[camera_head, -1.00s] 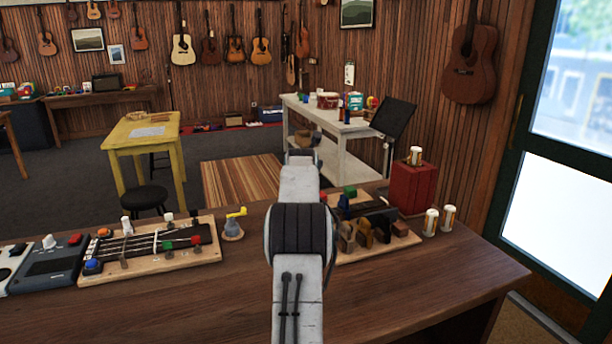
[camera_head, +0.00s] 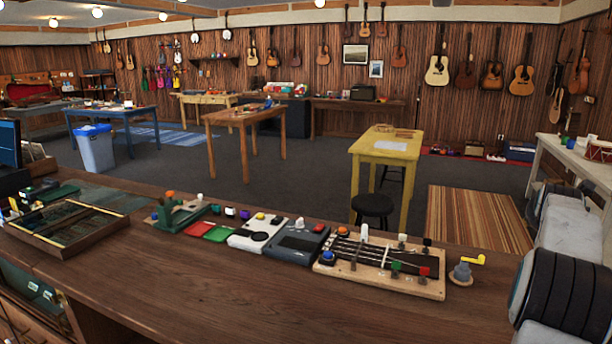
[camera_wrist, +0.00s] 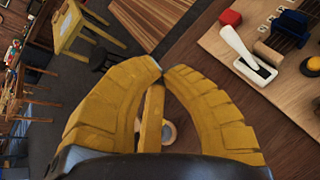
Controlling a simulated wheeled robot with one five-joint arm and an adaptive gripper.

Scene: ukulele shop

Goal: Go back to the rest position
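My gripper (camera_wrist: 164,72) has two yellow ribbed fingers whose tips meet in the wrist view. A small round piece (camera_wrist: 169,131) shows behind the fingers, partly hidden. In the head view my arm stands at the right edge and my gripper is out of sight. A grey bell-shaped tool with a yellow crank (camera_head: 461,273) stands on the dark wooden counter (camera_head: 250,290), left of my arm.
A wooden board with a guitar neck (camera_head: 385,262) lies on the counter, with grey devices (camera_head: 295,243) beside it. A divided wooden tray (camera_head: 68,228) sits at the left. A yellow table (camera_head: 388,148) and a black stool (camera_head: 372,206) stand beyond. The counter's front part is clear.

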